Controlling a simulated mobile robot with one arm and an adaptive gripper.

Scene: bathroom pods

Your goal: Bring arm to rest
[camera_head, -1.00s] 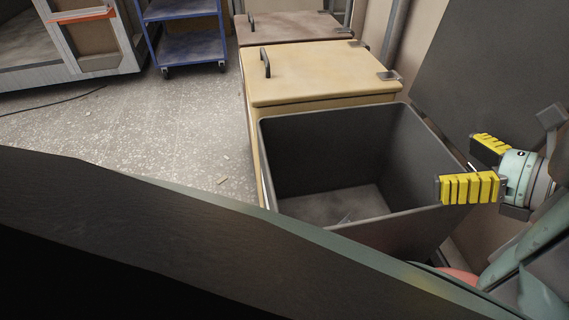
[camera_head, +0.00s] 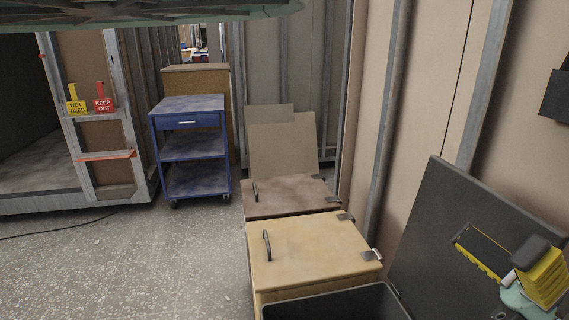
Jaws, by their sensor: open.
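My gripper (camera_head: 503,268) is at the lower right of the head view, with yellow ribbed finger pads. Its fingers are apart and nothing shows between them. It stands in front of the raised dark lid (camera_head: 437,232) of the dark open bin (camera_head: 335,303). Only the top part of that bin shows at the bottom edge, so its inside is mostly hidden. Most of my arm is out of view.
A yellow-lidded bin (camera_head: 310,249) and a brown-lidded bin (camera_head: 289,197) stand in a row behind the open bin, along the right wall. A blue cart (camera_head: 190,145) stands farther back. The speckled floor (camera_head: 130,265) at left is clear except for a cable.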

